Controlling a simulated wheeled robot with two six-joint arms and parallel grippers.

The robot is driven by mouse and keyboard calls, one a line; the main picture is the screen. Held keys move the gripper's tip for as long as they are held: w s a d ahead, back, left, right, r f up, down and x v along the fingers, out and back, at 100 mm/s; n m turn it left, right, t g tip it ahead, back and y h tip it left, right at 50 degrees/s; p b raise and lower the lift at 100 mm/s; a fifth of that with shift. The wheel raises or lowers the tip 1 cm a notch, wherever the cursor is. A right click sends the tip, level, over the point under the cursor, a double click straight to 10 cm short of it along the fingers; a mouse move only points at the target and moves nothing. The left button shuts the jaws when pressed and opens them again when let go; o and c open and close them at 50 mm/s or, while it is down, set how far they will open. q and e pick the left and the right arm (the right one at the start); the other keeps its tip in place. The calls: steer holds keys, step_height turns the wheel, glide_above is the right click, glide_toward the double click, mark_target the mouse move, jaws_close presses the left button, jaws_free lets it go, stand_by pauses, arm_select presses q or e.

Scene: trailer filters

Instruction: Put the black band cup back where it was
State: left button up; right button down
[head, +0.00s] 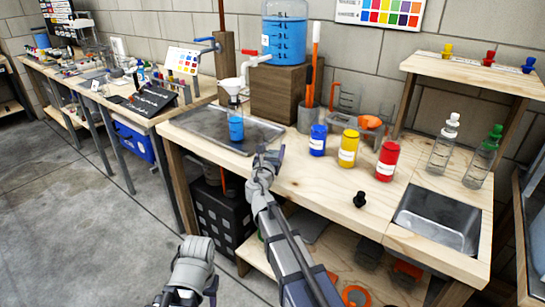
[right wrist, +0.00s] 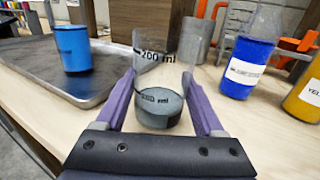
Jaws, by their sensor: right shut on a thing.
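The black band cup (right wrist: 160,82) is a clear cup with black markings, including "200 ml", and a dark grey layer at its bottom. In the right wrist view it stands upright between the two purple fingers of my right gripper (right wrist: 160,98), which is shut on it. In the head view my right gripper (head: 267,158) is over the front part of the wooden bench, right of the metal tray (head: 190,121); the cup is hard to make out there.
Blue (head: 318,140), yellow (head: 349,148) and red (head: 387,160) containers stand to the right. Bare wood lies in front of the containers.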

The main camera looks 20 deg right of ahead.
steer(key=shift+f, duration=0.15)
steer(key=shift+f, duration=0.1)
steer(key=shift+f, duration=0.15)
jaws_free()
steer(key=shift+r, duration=0.25)
steer(key=v, duration=1.2)
steer(key=shift+a, duration=0.1)
